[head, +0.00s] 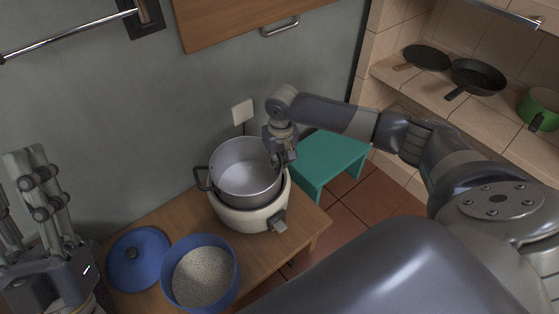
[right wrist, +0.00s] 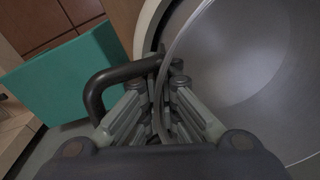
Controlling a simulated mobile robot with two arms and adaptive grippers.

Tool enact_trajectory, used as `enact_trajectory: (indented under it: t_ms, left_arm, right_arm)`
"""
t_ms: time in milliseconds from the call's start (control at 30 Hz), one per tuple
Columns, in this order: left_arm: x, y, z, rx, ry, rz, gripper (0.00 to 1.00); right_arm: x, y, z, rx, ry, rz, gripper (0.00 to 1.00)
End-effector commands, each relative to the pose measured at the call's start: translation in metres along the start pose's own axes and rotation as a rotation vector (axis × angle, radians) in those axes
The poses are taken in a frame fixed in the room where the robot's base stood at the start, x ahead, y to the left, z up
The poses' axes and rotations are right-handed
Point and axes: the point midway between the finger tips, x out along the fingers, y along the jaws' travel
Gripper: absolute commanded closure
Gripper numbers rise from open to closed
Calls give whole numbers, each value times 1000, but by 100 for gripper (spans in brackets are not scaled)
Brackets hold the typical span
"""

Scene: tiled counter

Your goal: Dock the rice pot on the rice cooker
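The grey metal rice pot (head: 246,172) is in the mouth of the white rice cooker (head: 250,217), its upper wall and rim standing above the cooker's rim. I cannot tell whether it is fully seated. A dark handle shows on its left; the other dark handle (right wrist: 120,77) shows in the right wrist view. My right gripper (head: 279,158) is at the pot's right rim, its fingers (right wrist: 160,92) closed on either side of the pot wall beside the handle. My left gripper (head: 25,205) is at the far left, fingers apart and empty, away from the pot.
The cooker stands on a wooden table (head: 165,215) with a blue lid (head: 138,262) and a blue bowl of rice (head: 203,277) at front left. A teal stool (head: 330,158) is behind right. Pans (head: 478,76) and a green pot (head: 540,107) sit on the tiled counter.

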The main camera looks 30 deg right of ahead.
Motion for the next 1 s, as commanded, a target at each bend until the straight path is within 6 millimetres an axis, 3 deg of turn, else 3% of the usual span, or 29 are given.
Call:
enact_trajectory:
  t_ms: [33, 1000]
  left_arm:
    - [-4, 0, 5, 1, -6, 0, 60]
    - [-5, -4, 34, 11, -161, -6, 60]
  right_arm:
    - [34, 1, 21, 3, -44, 11, 100]
    - [30, 0, 22, 3, -46, 9, 100]
